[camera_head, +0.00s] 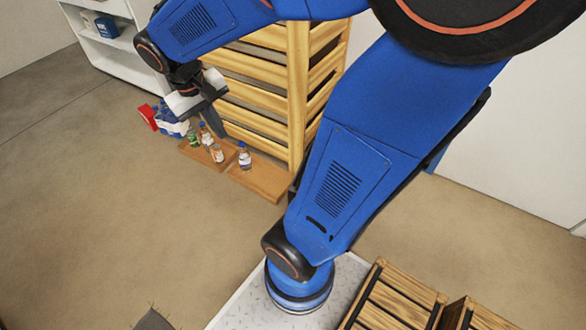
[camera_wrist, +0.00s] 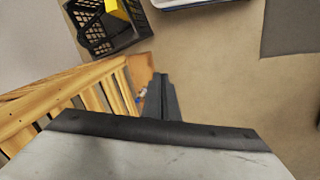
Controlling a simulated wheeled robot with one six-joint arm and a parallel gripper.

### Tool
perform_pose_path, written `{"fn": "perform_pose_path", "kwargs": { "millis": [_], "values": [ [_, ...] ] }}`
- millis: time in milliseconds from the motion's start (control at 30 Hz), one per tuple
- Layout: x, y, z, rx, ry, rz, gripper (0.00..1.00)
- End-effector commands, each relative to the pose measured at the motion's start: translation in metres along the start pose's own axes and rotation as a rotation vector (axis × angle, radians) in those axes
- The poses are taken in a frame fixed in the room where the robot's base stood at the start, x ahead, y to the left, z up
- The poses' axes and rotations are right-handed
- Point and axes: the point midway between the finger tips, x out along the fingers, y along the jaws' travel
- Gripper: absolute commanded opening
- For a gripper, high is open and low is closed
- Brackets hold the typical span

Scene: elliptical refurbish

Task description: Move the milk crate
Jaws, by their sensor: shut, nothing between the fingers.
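The milk crate (camera_wrist: 128,38) is black with lattice walls and shows at the top left of the wrist view. A yellow thing (camera_wrist: 118,10) lies in it. I cannot make out the crate in the head view. My gripper (camera_head: 216,122) is shut and empty, in the air in front of the wooden slatted rack. In the wrist view the dark fingers of my gripper (camera_wrist: 160,92) are together, apart from the crate, which is beyond them and to the left.
The wooden slatted rack (camera_head: 297,95) stands close to my gripper. Several small bottles (camera_head: 244,157) stand on low wooden boards (camera_head: 262,181). A red and blue item (camera_head: 149,117) is beside them. A white shelf (camera_head: 128,62) stands at the back left. The floor (camera_head: 90,190) at left is clear.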

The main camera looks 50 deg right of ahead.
Motion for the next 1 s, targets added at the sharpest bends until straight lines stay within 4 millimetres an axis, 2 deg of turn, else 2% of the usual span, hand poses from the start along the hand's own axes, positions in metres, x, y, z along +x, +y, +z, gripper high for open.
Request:
{"fn": "perform_pose_path", "kwargs": {
  "millis": [100, 567, 1000],
  "values": [
    [0.016, 0.006, -0.021, 0.037, -0.066, 0.060, 0.00],
    [0.087, 0.032, -0.094, 0.168, -0.265, 0.312, 0.00],
    [0.178, 0.056, -0.153, 0.257, -0.395, 0.578, 0.00]
  ]
}}
